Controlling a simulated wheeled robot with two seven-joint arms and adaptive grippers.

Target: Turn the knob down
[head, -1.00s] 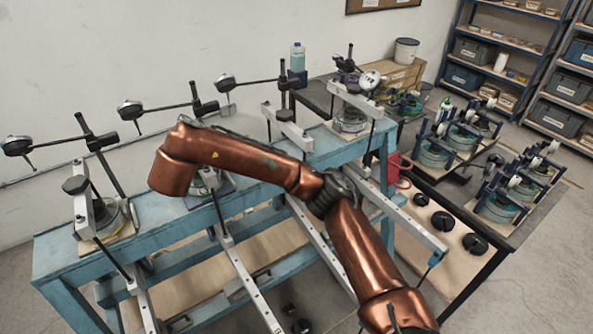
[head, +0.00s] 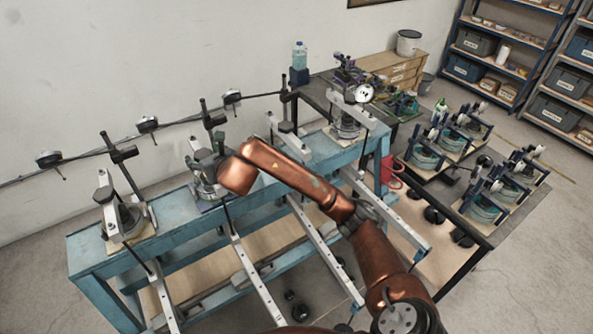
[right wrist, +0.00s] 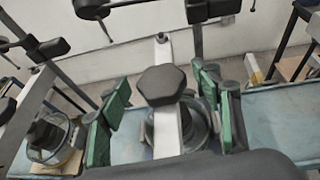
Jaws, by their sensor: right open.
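A dark hexagonal knob (right wrist: 162,85) sits on top of a pale upright bar, in front of a round glass-walled gauge body. My right gripper (right wrist: 160,112) is open, with green pads to the left and right of the knob and a visible gap on both sides. In the head view my right gripper (head: 207,164) is at the end of the copper arm, over the second lever frame from the left on the blue bench (head: 88,250). It hides most of that frame and its knob there. My left gripper is not in view.
Another lever frame (head: 122,218) stands to the left and one (head: 347,118) to the right. Dial gauges on black rods (head: 148,125) stand behind them. Long pale lever bars (head: 255,275) stick out in front of the bench. A dark table with several devices (head: 430,152) is at right.

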